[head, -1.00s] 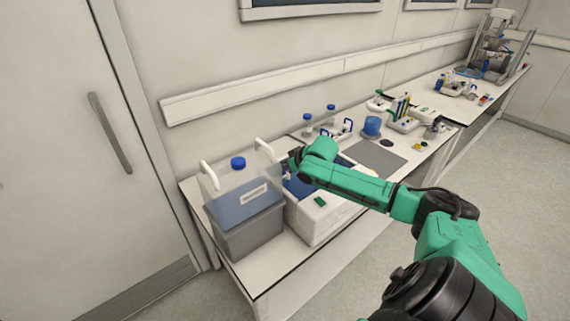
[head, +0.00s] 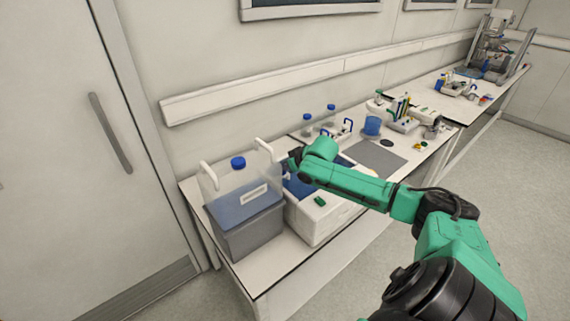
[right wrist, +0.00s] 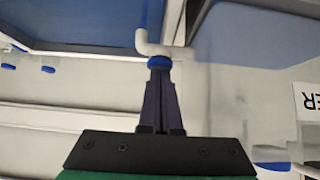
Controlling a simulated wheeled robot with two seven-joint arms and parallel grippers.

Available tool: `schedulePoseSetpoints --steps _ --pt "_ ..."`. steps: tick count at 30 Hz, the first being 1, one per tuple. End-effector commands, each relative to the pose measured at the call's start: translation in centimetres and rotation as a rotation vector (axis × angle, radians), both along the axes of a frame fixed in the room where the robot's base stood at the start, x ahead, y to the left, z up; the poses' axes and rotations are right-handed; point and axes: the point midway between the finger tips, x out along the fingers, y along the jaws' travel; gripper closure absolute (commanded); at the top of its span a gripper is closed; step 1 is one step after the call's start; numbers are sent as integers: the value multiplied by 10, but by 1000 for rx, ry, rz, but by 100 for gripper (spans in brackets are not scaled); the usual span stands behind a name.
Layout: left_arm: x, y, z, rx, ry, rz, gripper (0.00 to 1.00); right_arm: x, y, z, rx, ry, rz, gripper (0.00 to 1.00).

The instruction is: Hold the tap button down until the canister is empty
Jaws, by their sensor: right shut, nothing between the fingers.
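The canister (head: 226,190) is a clear box with two white handles and a blue cap. It stands on a grey block and holds blue liquid in its lower part. In the right wrist view its liquid (right wrist: 262,35) shows at upper right, upside down. The white tap (right wrist: 150,47) with its blue button (right wrist: 159,61) is on the canister's side. My right gripper (right wrist: 160,72) is shut and empty, its fingertips at the blue button and seemingly touching it. In the head view this gripper (head: 293,164) is beside the canister, and the tap is hidden. My left gripper is out of view.
A white open box (head: 318,222) with blue inside stands right of the canister, under my right wrist. Bottles (head: 307,122), a blue cup (head: 372,126) and a grey mat (head: 374,160) lie further along the bench. A door is at left.

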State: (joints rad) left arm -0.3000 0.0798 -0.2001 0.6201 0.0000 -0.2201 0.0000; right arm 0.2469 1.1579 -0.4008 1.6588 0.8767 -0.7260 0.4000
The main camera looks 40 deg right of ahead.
Motion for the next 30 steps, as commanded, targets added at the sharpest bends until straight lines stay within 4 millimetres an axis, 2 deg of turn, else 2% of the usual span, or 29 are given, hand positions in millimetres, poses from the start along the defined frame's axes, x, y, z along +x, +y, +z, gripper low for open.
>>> schedulePoseSetpoints --steps 1,24,27,30 --pt "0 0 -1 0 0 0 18 -6 3 -13 6 30 1 100" --pt "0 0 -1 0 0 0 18 -6 3 -13 6 30 1 100" --pt "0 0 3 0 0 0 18 -5 3 -9 7 29 1 100" --pt "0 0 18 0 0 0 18 -4 3 6 7 26 1 100"
